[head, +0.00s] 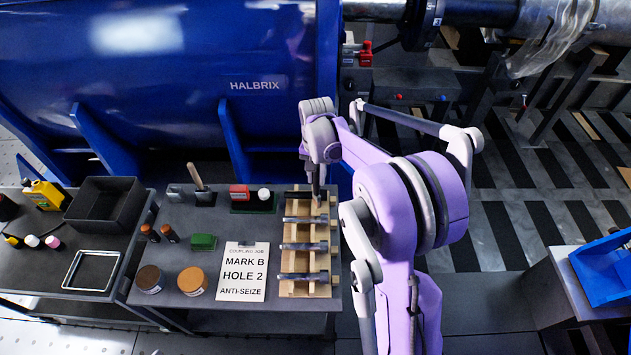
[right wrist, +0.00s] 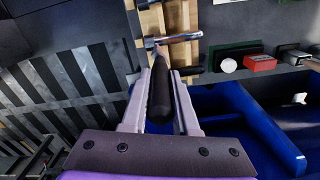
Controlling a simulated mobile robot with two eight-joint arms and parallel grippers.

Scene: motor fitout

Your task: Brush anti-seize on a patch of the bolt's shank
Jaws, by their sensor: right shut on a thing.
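My right gripper (head: 316,178) is above the far end of the wooden bolt rack (head: 286,291). In the right wrist view my right gripper (right wrist: 160,78) is shut on a dark, tapered brush handle (right wrist: 160,98). The narrow far end of the brush reaches to the shank of a bolt (right wrist: 172,41); I cannot tell whether it touches. Several dark steel bolts (head: 303,247) lie crosswise in the rack. A brown-lidded tin (head: 149,278) and an orange-lidded tin (head: 192,280) stand at the bench's near left. My left gripper is not in view.
A card (head: 242,272) reads "MARK B HOLE 2 ANTI-SEIZE". Behind it are a green block (head: 203,242), a red box (head: 239,192) and a wooden-handled item (head: 196,177). A blue machine (head: 150,80) stands close behind the bench. A side table with a black bin (head: 104,203) is left.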

